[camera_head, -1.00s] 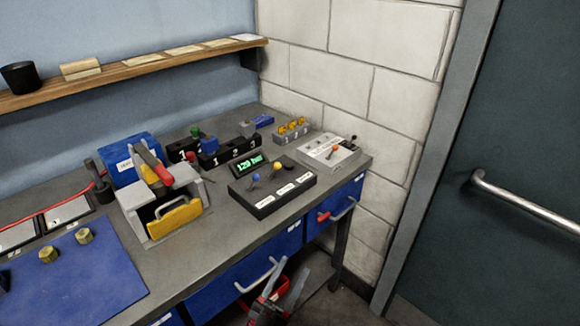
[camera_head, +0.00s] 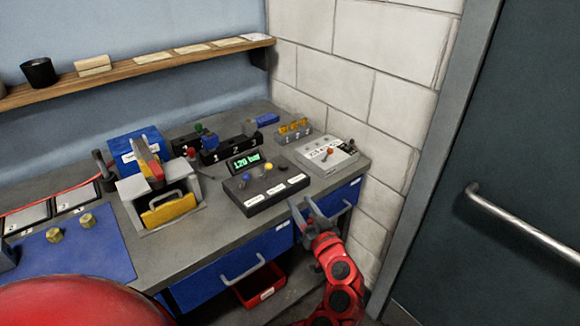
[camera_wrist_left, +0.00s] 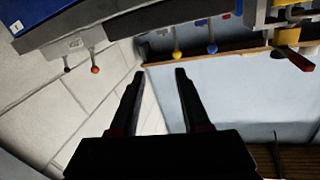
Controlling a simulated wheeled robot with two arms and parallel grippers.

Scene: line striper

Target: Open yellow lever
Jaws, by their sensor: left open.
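The black control box (camera_head: 262,198) stands near the bench's front edge and carries small levers with ball knobs. In the left wrist view, which looks upside down, the yellow knob (camera_wrist_left: 177,55) and blue knob (camera_wrist_left: 212,49) hang near the top, beyond the fingers. My left gripper (camera_head: 303,208) is open and empty, off the bench's front edge, to the right of and nearer than the box. It does not touch the lever. My right gripper is not in view.
A green-lit display (camera_head: 245,161) stands behind the box. A grey panel (camera_head: 328,155) with an orange-knobbed lever is to the right. A grey fixture with a yellow plate (camera_head: 168,211) is to the left. Blue drawers with handles (camera_head: 242,268) line the bench front.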

